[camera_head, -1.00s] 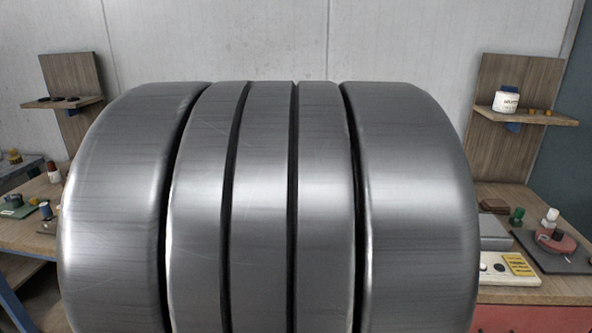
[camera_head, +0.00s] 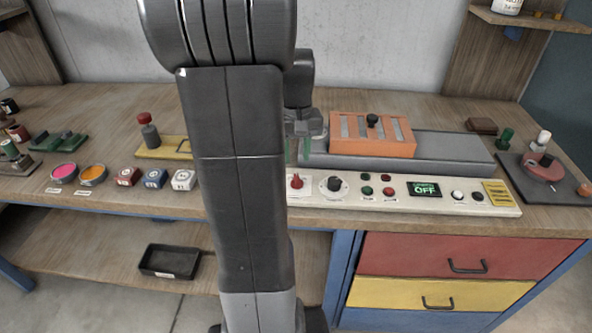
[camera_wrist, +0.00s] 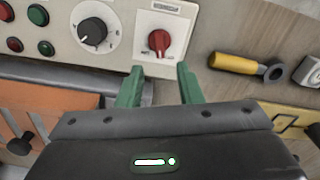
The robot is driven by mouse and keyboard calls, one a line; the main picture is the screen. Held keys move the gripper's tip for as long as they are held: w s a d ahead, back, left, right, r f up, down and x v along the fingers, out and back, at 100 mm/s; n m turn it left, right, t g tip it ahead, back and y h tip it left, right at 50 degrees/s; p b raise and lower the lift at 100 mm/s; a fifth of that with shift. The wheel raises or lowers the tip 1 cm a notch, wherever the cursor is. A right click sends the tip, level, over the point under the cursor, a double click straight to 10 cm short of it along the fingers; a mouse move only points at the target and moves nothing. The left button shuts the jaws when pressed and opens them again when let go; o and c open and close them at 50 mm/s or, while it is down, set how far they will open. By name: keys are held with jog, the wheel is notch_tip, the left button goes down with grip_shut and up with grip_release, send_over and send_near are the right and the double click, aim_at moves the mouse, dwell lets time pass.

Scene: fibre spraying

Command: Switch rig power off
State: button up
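The cream control panel (camera_head: 400,196) runs along the front of the bench. Its red rotary switch (camera_head: 296,182) sits at the left end, and in the wrist view the same red switch (camera_wrist: 160,40) is on a white plate with small lettering. A small screen (camera_head: 424,189) on the panel reads OFF in green. My gripper (camera_wrist: 159,84) is open and empty, its two green fingers apart, just short of the red switch in the picture. In the head view my gripper (camera_head: 299,148) hangs above and behind the switch, partly hidden by my arm.
A black dial (camera_head: 334,185) and several small buttons sit right of the switch. An orange slotted block (camera_head: 371,134) stands on a grey base (camera_head: 452,148) behind the panel. Small labelled blocks (camera_head: 155,179) and paint pots (camera_head: 93,175) lie left. A yellow-handled tool (camera_wrist: 235,63) lies near the switch.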

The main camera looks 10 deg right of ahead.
aim_at(296, 175)
notch_tip(296, 175, down, 6)
jog(key=shift+f, duration=0.1)
jog(key=shift+c, duration=0.4)
grip_shut()
